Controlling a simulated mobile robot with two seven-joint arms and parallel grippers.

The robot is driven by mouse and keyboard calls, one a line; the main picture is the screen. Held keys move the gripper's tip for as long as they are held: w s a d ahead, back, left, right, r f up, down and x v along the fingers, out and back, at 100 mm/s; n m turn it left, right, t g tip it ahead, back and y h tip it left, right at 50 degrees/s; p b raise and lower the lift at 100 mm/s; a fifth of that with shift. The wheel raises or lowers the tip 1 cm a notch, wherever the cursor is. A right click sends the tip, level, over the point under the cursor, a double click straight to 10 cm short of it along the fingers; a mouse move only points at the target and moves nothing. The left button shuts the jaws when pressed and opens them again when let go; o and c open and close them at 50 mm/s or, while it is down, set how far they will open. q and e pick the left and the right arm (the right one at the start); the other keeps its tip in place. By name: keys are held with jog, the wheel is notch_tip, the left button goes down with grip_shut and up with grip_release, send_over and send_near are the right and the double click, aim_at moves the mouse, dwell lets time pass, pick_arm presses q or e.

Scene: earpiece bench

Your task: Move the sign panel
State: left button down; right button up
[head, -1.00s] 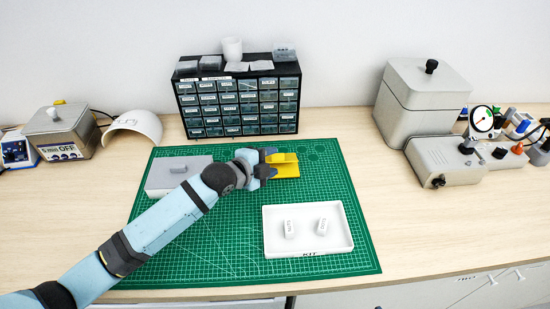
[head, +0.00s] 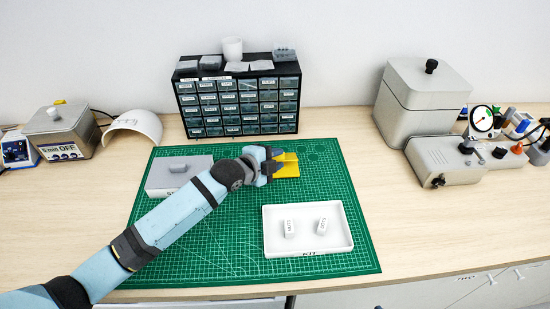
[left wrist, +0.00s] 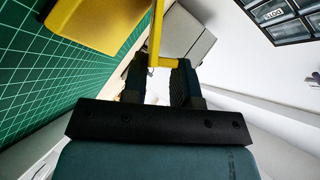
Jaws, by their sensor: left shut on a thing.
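The yellow sign panel (head: 287,167) is at the back middle of the green cutting mat (head: 210,240). In the head view my left gripper (head: 273,163) is at its left side, and the fingers partly hide it. In the left wrist view the gripper (left wrist: 163,80) is shut on an upright thin yellow part (left wrist: 157,35), with a finger on each side. A broader yellow part (left wrist: 95,22) lies beyond, over the mat. I cannot tell whether the panel touches the mat. My right gripper is not in view.
A white KIT tray (head: 308,250) with two small white pieces stands at the mat's front right. A grey box (head: 165,178) lies left of the gripper. A black drawer cabinet (head: 240,104) stands behind.

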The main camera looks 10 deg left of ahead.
pick_arm(q)
jog(key=shift+w+a+r+n+g+p, duration=0.1)
jog(key=shift+w+r+n+g+p, duration=0.25)
jog(key=shift+r+p, duration=0.45)
jog(key=shift+w+a+r+n+g+p, duration=0.1)
jog(key=shift+w+r+n+g+p, duration=0.15)
jog(key=shift+p, duration=0.25)
jog(key=shift+w+g+p, duration=0.15)
jog(key=shift+g+p, duration=0.15)
jog(key=shift+p, duration=0.15)
jog(key=shift+w+a+r+g+p, duration=0.1)
jog(key=shift+w+r+g+p, duration=0.1)
jog(key=shift+w+g+p, duration=0.2)
jog(key=shift+w+r+n+g, duration=0.2)
jog(key=shift+w+n+g, duration=0.3)
jog(key=shift+n+g, duration=0.1)
jog(key=shift+w+a+r+n+g, duration=0.15)
jog(key=shift+w+n+g, duration=0.35)
jog(key=shift+w+g, duration=0.2)
jog(key=shift+w+a+r+n+g+b, duration=0.15)
jog(key=shift+w+n+g+b, duration=0.35)
jog(key=shift+w+g+b, duration=0.35)
jog(key=shift+w+a+g+b, duration=0.1)
jog(key=shift+w+g+b, duration=0.2)
jog(key=shift+w+g, duration=0.25)
jog(key=shift+w+a+b, duration=0.15)
jog(key=shift+w+b, duration=0.25)
jog(key=shift+w, duration=0.1)
